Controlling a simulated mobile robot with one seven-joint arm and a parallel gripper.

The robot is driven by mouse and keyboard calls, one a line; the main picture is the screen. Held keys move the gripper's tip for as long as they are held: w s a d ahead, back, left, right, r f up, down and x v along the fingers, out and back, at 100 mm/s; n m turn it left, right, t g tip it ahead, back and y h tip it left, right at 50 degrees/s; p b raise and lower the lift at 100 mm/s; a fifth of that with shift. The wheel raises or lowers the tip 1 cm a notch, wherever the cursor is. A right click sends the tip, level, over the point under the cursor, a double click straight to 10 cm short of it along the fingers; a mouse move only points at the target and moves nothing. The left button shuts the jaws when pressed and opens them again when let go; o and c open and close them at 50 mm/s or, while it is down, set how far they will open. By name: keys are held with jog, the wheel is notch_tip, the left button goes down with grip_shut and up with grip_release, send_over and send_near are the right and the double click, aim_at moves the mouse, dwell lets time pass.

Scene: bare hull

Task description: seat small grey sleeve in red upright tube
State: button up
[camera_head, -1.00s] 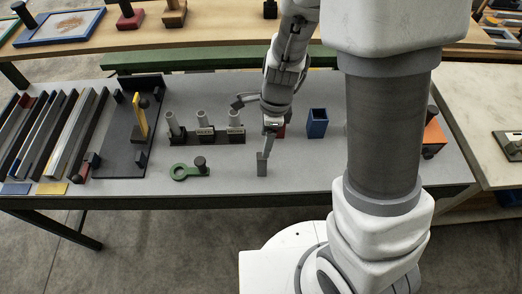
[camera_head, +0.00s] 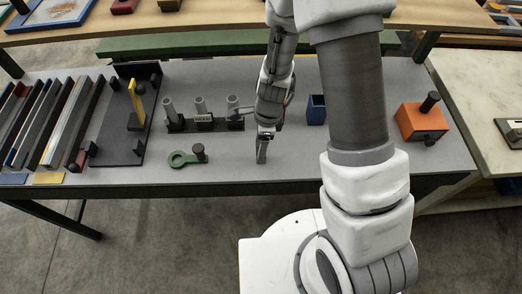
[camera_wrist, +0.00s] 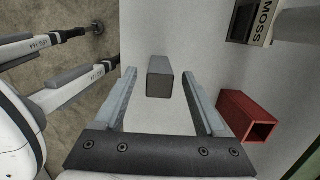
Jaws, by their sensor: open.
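The small grey sleeve (camera_head: 262,153) stands near the front edge of the table, below my gripper (camera_head: 265,136). In the wrist view the sleeve (camera_wrist: 160,85) is a plain grey block-like shape between the lines of my two open fingers (camera_wrist: 159,76), with a gap on each side. I cannot tell how far the fingertips reach down beside it. The red upright tube (camera_wrist: 247,117) is square and hollow, just right of my right finger in the wrist view. In the head view my arm hides it.
A black rack (camera_head: 205,124) with several grey tubes stands left of my gripper; a green ring-ended piece (camera_head: 182,160) lies before it. A blue tube (camera_head: 316,110) and an orange block (camera_head: 422,121) stand to the right. Long bars (camera_head: 50,125) and a black fixture (camera_head: 122,135) fill the left.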

grip_shut()
dwell(0.3)
jog(key=shift+r, duration=0.1)
